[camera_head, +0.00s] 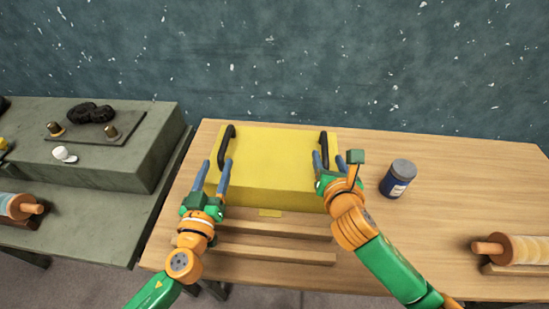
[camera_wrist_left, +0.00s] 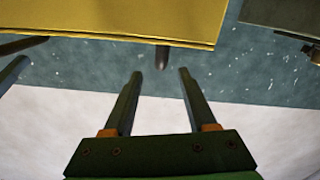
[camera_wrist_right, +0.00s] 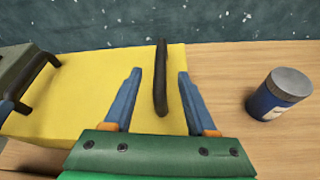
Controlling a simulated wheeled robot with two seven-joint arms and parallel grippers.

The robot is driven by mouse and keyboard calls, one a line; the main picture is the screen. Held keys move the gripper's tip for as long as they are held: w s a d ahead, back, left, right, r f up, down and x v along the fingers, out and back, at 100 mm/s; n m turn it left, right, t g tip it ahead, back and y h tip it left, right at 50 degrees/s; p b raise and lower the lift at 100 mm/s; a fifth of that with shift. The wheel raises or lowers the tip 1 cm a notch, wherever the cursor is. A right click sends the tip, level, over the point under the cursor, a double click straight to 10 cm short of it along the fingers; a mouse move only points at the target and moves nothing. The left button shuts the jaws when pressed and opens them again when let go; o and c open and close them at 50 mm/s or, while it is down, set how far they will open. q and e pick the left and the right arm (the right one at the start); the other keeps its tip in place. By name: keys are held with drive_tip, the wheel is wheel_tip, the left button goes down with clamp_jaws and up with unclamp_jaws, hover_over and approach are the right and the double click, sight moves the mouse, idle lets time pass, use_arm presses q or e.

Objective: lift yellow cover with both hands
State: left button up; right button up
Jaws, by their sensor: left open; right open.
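The yellow cover (camera_head: 265,165) is a box shape on the wooden table, with a black handle at each end of its top. My left gripper (camera_head: 216,164) is open at the cover's left front. The left handle (camera_head: 226,146) lies just beyond its fingertips; in the left wrist view this handle (camera_wrist_left: 162,57) lines up with the gap between the fingers. My right gripper (camera_head: 329,160) is open at the right handle (camera_head: 324,148). In the right wrist view, this handle (camera_wrist_right: 161,80) runs between the spread fingers, with visible space on both sides.
A dark blue jar (camera_head: 397,178) with a grey lid stands right of the cover, near my right gripper. A wooden roller (camera_head: 515,249) lies at the far right. A grey-green bench (camera_head: 110,215) stands at left. The table's back right is clear.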

sight(223, 145)
use_arm(q)
drive_tip(key=w, duration=0.5)
drive_tip(key=w+d, duration=0.1)
drive_tip(key=w, duration=0.1)
drive_tip(key=shift+w+f, duration=0.1)
drive_tip(key=shift+w, duration=0.1)
use_arm(e)
drive_tip(key=x, duration=0.7)
drive_tip(key=shift+w+f, duration=0.15)
drive_tip(key=shift+w, duration=0.05)
use_arm(q)
drive_tip(key=shift+c, duration=0.3)
use_arm(e)
drive_tip(key=shift+c, duration=0.3)
use_arm(q)
clamp_jaws()
use_arm(e)
clamp_jaws()
drive_tip(key=shift+a, duration=0.1)
